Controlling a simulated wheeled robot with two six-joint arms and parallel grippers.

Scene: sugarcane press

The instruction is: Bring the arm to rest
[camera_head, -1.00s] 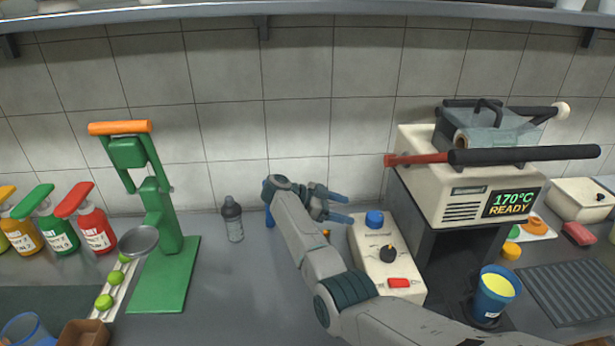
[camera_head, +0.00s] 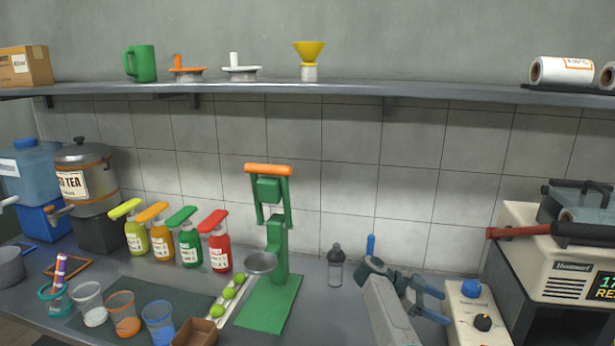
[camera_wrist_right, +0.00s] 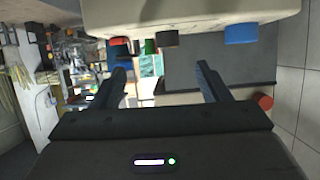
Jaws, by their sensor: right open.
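My right gripper (camera_head: 432,299) is in the lower right of the head view, above the counter, with its blue-grey fingers pointing right. The fingers are apart and nothing is between them. In the right wrist view the two fingers (camera_wrist_right: 163,80) are also spread and empty. The gripper is just left of a cream control box (camera_head: 482,312) with a blue knob, and right of a small grey bottle (camera_head: 336,268). My right forearm enters from the bottom edge. My left gripper does not show in any view.
A green press (camera_head: 276,240) with an orange handle stands mid-counter. Several pump bottles (camera_head: 190,246) and cups (camera_head: 123,314) are to its left. A sealing machine (camera_head: 545,255) with a red lever is at the right. A shelf (camera_head: 345,91) runs above.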

